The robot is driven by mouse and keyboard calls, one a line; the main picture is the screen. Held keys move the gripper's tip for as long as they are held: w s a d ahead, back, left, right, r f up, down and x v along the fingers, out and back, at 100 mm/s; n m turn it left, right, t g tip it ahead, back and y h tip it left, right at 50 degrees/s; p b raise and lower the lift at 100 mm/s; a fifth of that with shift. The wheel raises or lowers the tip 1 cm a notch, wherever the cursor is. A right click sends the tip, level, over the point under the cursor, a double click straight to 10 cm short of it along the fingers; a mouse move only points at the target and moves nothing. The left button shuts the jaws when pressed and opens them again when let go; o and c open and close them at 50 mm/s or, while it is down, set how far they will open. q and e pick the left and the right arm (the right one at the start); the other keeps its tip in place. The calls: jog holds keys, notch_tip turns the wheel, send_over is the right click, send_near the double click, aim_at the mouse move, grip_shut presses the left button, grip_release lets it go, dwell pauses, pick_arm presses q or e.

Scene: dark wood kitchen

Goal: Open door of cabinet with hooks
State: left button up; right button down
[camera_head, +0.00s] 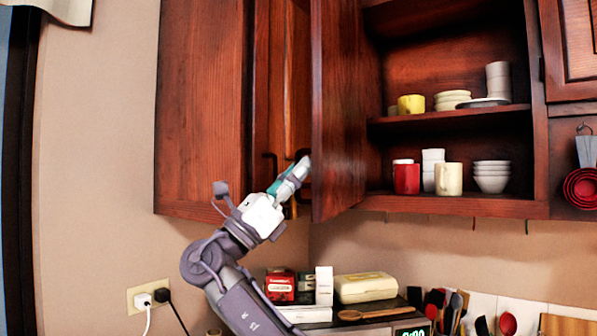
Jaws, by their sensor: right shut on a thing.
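The dark wood cabinet (480,206) has several small hooks (474,223) under its bottom edge. My left gripper is not in view.
Cups, bowls and plates (492,176) stand on the open shelves. A closed neighbouring cabinet (205,110) is close on the left. Boxes (366,287), a wooden spoon (375,312) and utensils crowd the counter below. Measuring cups (582,188) hang at right.

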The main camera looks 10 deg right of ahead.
jog(key=c, duration=1.2)
grip_release()
jog(key=v, duration=1.2)
jog(key=shift+a, duration=0.1)
jog(key=shift+f, duration=0.1)
